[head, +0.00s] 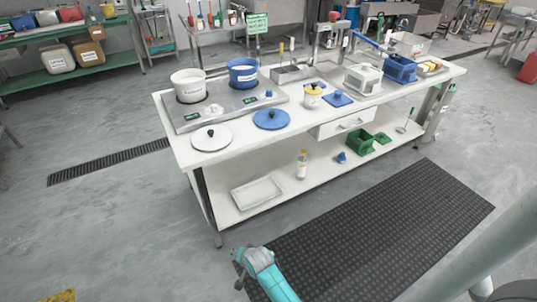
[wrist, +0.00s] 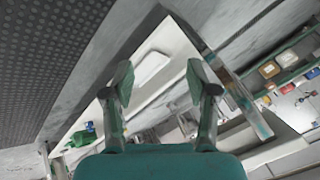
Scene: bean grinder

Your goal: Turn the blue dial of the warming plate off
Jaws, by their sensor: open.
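The warming plate (head: 222,109) is a grey metal unit on the left end of the white worktop. A white pot (head: 189,90) and a blue pot (head: 243,77) stand on it. The small blue dial (head: 268,94) is on its front right, beside a small display; its exact angle is too small to read. A pale dial (head: 215,108) sits further left on the front. My gripper (wrist: 160,82) is open and empty in the wrist view, with both fingers apart. It is low in front of the table, well away from the dial. The dial does not show in the wrist view.
A white lid (head: 211,138) and a blue lid (head: 271,119) lie in front of the plate. The lower shelf holds a white tray (head: 257,194) and a bottle (head: 302,164). The dark floor mat (head: 375,235) is clear.

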